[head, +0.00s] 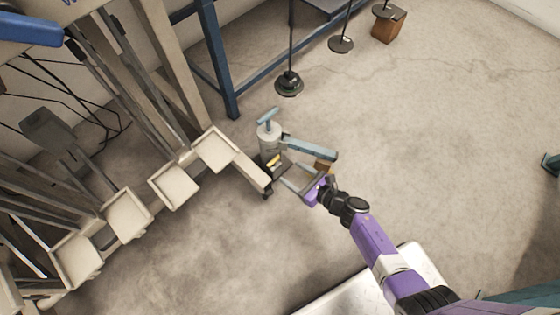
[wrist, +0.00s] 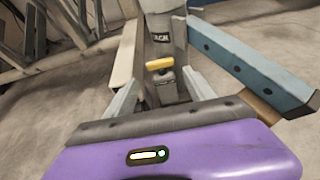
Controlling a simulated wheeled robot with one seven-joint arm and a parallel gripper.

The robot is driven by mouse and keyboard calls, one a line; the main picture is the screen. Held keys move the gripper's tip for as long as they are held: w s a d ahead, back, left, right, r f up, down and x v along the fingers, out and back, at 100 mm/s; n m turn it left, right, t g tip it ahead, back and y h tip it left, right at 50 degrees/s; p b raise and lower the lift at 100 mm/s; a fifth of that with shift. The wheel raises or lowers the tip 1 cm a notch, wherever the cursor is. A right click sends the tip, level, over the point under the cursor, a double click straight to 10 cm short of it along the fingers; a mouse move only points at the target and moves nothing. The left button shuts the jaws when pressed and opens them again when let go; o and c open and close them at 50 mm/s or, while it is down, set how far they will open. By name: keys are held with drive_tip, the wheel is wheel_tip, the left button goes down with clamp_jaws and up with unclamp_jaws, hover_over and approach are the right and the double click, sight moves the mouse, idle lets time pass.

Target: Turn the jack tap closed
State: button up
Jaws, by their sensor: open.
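The jack (head: 268,137) stands upright on the floor, a pale cylinder with a blue T-shaped top. Its dark lower body carries a yellow tap (head: 274,160). In the wrist view the tap (wrist: 159,63) lies roughly crosswise, below a dark label on the jack (wrist: 165,30). My gripper (head: 292,180) is in front of the jack, to its lower right in the head view. In the wrist view its two pale fingers are spread, with the tap beyond and between them (wrist: 160,95). The gripper is open and holds nothing. I see no contact with the tap.
A blue-grey bar (head: 310,148) runs right from the jack, close beside my right finger in the wrist view (wrist: 250,65). A pale beam (head: 250,172) lies on the left. A blue frame (head: 222,70) stands behind. The floor at right is mostly clear.

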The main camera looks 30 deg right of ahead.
sight(275, 162)
drive_tip(key=b+x, duration=0.3)
drive_tip(key=x, duration=0.4)
drive_tip(key=shift+w+a+f, duration=0.1)
drive_tip(key=shift+w+a, duration=0.05)
drive_tip(key=shift+w, duration=0.2)
drive_tip(key=c, duration=1.1)
drive_tip(key=shift+f+b, duration=0.15)
drive_tip(key=shift+b, duration=0.3)
drive_tip(key=shift+a+m+t+h+b, duration=0.1)
drive_tip(key=shift+m+t+h+b, duration=0.2)
drive_tip(key=shift+m+h+b, duration=0.4)
drive_tip(key=o, duration=1.1)
